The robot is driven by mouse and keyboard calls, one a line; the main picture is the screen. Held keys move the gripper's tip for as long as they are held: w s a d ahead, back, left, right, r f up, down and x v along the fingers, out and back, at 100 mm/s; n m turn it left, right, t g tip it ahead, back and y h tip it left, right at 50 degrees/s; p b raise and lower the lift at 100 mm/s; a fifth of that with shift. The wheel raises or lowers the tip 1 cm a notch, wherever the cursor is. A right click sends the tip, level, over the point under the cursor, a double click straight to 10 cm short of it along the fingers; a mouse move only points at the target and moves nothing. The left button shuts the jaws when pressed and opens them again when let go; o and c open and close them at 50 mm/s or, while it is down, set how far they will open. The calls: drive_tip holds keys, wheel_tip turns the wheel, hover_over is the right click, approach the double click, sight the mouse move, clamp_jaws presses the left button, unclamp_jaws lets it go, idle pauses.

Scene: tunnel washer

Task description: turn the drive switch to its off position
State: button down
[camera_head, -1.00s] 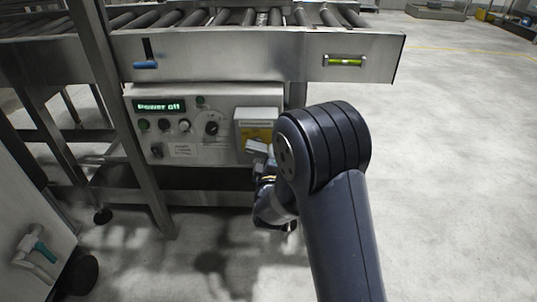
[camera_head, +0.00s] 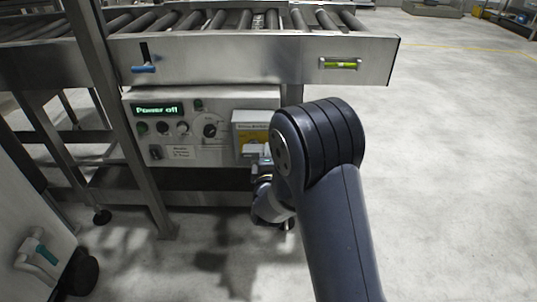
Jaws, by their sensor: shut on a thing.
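A grey box (camera_head: 251,116) with a yellow lower front sits at the right end of the control panel (camera_head: 224,103). My gripper (camera_head: 256,152) is at the yellow part of this box and appears shut on the drive switch there. The switch handle is mostly hidden by my gripper and wrist, so its position cannot be read. A green-lit display (camera_head: 159,109) on the panel reads "Power off". A round black dial (camera_head: 210,131) with a scale sits left of the box, apart from my gripper.
Several buttons (camera_head: 162,128) and a small black switch (camera_head: 156,152) are on the panel. The roller conveyor's steel side (camera_head: 250,62) runs above it. A steel post (camera_head: 118,120) stands at the left. A cabinet with a teal-marked handle (camera_head: 40,250) is at lower left. Floor at right is clear.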

drive_tip(key=c, duration=1.2)
unclamp_jaws()
drive_tip(key=shift+c, duration=0.2)
drive_tip(key=shift+s, duration=0.1)
drive_tip(key=s+p, duration=0.1)
drive_tip(key=s, duration=0.9)
drive_tip(key=shift+s+a, duration=0.2)
drive_tip(key=shift+s, duration=0.1)
drive_tip(key=w+b, duration=0.1)
drive_tip(key=w, duration=1)
drive_tip(key=shift+d, duration=0.2)
